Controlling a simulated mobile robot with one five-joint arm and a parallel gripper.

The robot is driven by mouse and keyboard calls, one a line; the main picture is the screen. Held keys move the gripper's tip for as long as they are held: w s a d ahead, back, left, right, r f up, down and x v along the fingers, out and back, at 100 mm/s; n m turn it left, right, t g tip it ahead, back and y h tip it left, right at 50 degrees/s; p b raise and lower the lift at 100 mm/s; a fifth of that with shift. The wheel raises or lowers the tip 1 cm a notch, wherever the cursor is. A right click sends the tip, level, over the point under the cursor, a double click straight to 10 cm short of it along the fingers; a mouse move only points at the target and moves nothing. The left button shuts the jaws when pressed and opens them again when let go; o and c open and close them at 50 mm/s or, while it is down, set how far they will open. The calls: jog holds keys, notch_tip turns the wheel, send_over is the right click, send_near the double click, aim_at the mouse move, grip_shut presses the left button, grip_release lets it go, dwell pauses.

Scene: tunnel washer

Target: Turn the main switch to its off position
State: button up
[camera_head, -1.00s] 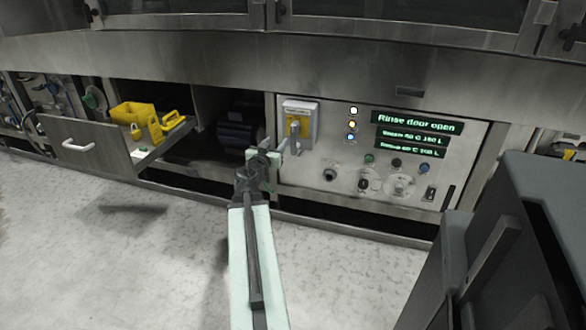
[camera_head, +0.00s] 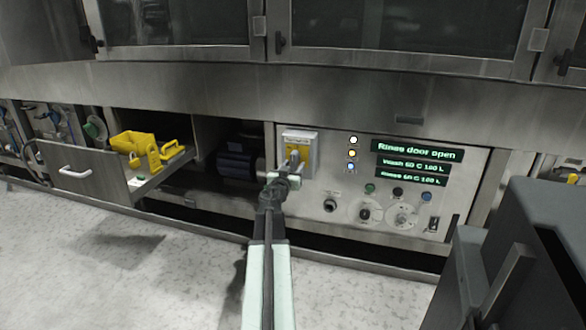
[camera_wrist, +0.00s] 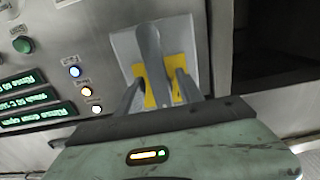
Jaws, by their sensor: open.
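The main switch (camera_head: 313,146) is a grey box with a yellow plate on the left part of the control panel. It also shows in the wrist view (camera_wrist: 188,45), where its grey handle (camera_wrist: 152,58) stands lengthwise across the yellow plate. My gripper (camera_head: 296,160) is at the switch and hides the lower part of the box in the head view. In the wrist view my gripper (camera_wrist: 158,92) is open, with one finger on each side of the handle. I cannot tell whether either finger touches it.
The control panel (camera_head: 340,180) has a display reading "Rinse door open" (camera_head: 416,151), lamps and several knobs. An open drawer (camera_head: 85,170) with a yellow bin (camera_head: 128,145) and a yellow padlock (camera_head: 152,155) sticks out at left. A dark motor (camera_head: 236,163) sits in the open bay beside the panel.

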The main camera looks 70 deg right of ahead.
jog(key=shift+a, duration=0.1)
grip_shut()
dwell(1.2)
